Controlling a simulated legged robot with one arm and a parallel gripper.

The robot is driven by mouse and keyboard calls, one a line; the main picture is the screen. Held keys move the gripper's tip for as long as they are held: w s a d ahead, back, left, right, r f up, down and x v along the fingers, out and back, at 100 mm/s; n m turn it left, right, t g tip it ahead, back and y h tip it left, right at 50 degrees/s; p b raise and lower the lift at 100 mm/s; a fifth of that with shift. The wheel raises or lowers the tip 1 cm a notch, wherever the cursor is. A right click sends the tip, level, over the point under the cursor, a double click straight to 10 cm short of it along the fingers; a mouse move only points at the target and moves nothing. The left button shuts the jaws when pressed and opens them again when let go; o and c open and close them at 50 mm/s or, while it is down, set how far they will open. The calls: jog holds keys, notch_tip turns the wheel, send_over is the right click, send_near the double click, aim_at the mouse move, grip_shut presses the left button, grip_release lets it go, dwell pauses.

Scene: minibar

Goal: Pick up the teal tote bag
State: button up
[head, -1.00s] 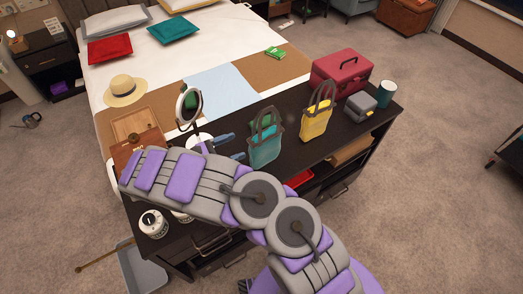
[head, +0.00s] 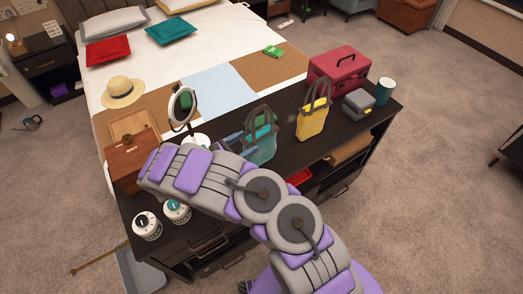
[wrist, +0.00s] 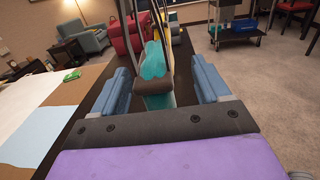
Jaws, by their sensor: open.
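The teal tote bag (head: 262,146) stands upright on the dark cabinet top, its grey-brown handles raised. My gripper (head: 238,144) is at the bag's left side in the head view, partly hidden by the bag and my arm. In the wrist view the blue fingers of my gripper (wrist: 163,92) are open, one on each side of the teal tote bag (wrist: 154,62). A handle of the bag rises between the fingers, close to the camera. I cannot tell whether either finger touches the bag.
A yellow tote bag (head: 311,121) stands just right of the teal one. Behind are a red case (head: 338,68), a grey box (head: 358,103) and a teal cup (head: 386,91). A round mirror (head: 183,106), wooden box (head: 131,157) and two jars (head: 147,226) are left. The bed (head: 150,75) adjoins the cabinet (head: 285,152).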

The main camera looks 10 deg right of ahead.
aim_at(254, 137)
jog(key=shift+w+d, duration=0.15)
jog(key=shift+d, duration=0.1)
jog(key=shift+w+f, duration=0.25)
jog(key=shift+w+d+f+b, duration=0.35)
jog(key=shift+w+d+b, duration=0.2)
jog(key=shift+w+b, duration=0.1)
jog(key=shift+s+x, duration=0.15)
jog(key=shift+x, duration=0.75)
jog(key=shift+s+x, duration=0.1)
jog(key=shift+x, duration=0.75)
jog(key=shift+a+r, duration=0.15)
jog(key=shift+a, duration=0.4)
jog(key=c, duration=0.5)
jog(key=shift+d, duration=0.5)
jog(key=c, duration=0.8)
grip_shut()
jog(key=shift+a, duration=0.2)
